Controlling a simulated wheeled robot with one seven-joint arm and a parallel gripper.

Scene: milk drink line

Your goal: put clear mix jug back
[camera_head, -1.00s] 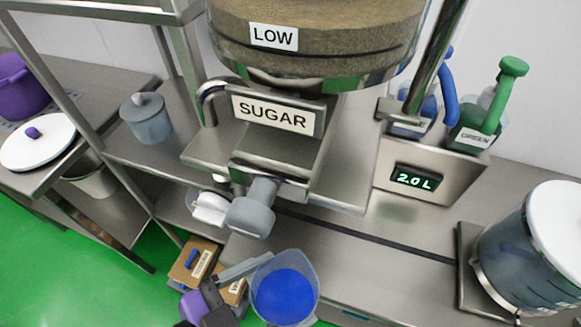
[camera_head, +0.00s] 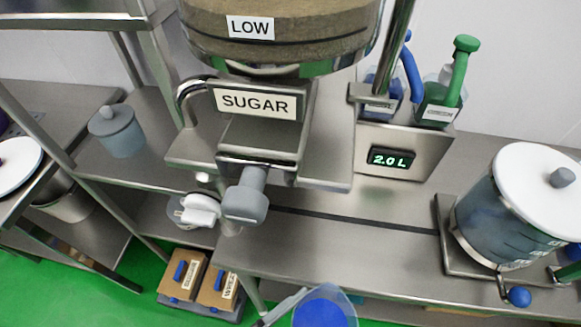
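The clear mix jug (camera_head: 323,313) shows at the bottom edge, in front of the steel counter. It is see-through with blue inside, and its lower part is cut off by the picture edge. A grey bar, perhaps its handle (camera_head: 283,307), runs down-left from it out of the picture. My gripper is out of view, so its hold on the jug does not show.
The sugar hopper (camera_head: 254,103) with a grey knob (camera_head: 246,195) overhangs the steel counter (camera_head: 350,245). A 2.0 L display stand (camera_head: 405,140) holds blue and green jugs. A white-lidded tank (camera_head: 500,225) stands right. Boxes (camera_head: 183,275) sit low left.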

